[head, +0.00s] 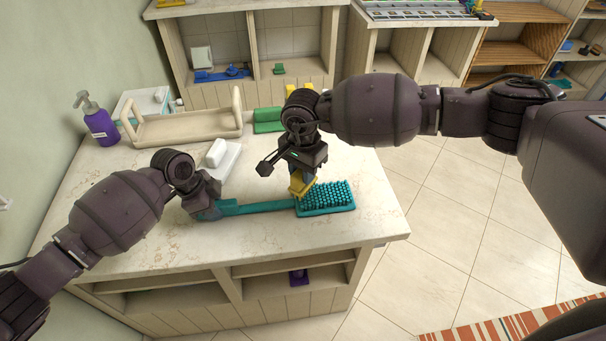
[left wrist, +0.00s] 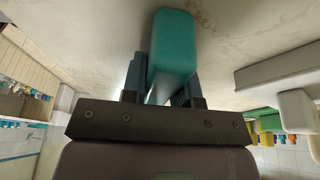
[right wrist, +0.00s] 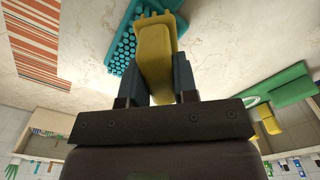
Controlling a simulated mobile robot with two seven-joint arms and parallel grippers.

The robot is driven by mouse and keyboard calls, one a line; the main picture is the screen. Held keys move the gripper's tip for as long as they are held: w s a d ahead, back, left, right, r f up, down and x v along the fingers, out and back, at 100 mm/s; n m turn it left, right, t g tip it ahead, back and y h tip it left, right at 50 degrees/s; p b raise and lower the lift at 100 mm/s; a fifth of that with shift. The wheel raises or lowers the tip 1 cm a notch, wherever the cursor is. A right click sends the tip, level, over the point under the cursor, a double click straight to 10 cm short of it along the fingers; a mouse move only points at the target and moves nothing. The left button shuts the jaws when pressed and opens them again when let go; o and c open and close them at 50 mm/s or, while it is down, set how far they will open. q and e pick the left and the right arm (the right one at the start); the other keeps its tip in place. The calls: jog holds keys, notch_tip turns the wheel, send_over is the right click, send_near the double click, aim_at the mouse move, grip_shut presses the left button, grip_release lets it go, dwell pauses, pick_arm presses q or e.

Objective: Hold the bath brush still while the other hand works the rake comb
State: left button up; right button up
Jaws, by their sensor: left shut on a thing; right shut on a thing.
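The teal bath brush (head: 262,206) lies on the countertop with its bristles up at the right end. My left gripper (head: 208,210) is shut on the end of its handle, which also shows in the left wrist view (left wrist: 172,50). My right gripper (head: 299,180) is shut on the yellow rake comb (head: 301,187), at the left edge of the bristle head (head: 327,197). In the right wrist view the rake comb (right wrist: 156,52) points its teeth toward the teal bristles (right wrist: 124,50). Whether the teeth touch the bristles I cannot tell.
Behind the brush are a white block on a white tray (head: 222,158), a cream caddy with handles (head: 186,127), a purple pump bottle (head: 98,122) and a green item (head: 268,120). The counter's front right corner (head: 385,226) is clear.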

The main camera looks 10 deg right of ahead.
jog(key=shift+r, duration=2.2)
jog(key=shift+r, duration=0.1)
jog(key=shift+r, duration=1.4)
pick_arm(q)
jog(key=o, duration=1.7)
jog(key=shift+o, duration=0.2)
jog(key=shift+r, duration=0.15)
pick_arm(e)
jog(key=shift+r, duration=0.15)
pick_arm(q)
jog(key=shift+r+p, duration=0.8)
jog(key=shift+r, duration=0.15)
pick_arm(e)
jog(key=shift+r, duration=1.1)
